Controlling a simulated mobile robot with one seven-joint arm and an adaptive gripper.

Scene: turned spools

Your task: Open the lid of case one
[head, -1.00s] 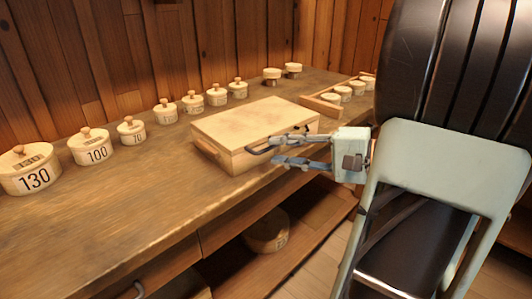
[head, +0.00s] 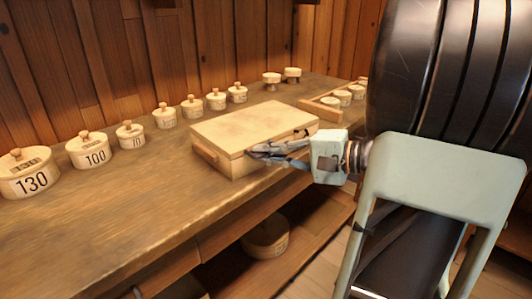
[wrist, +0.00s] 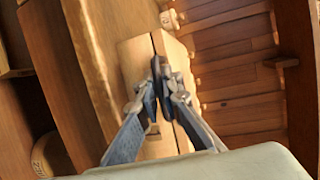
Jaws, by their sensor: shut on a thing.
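The case (head: 240,130) is a flat pale wooden box on the bench, with its lid (head: 255,122) down. A dark handle sits on its front, mostly hidden behind my fingers in the head view. My gripper (head: 262,152) is at the front of the case, with its fingers closed together on the dark handle (wrist: 157,70). In the wrist view the fingertips (wrist: 163,92) meet at the handle, beside the dark seam between lid and body. A number on the case is not readable.
Round lidded wooden boxes, marked 130 (head: 30,175), 100 (head: 88,151) and others, line the back of the bench (head: 130,220). A tray (head: 318,108) with small round pieces stands to the right. A lower shelf holds a round box (head: 266,238). The bench front left is clear.

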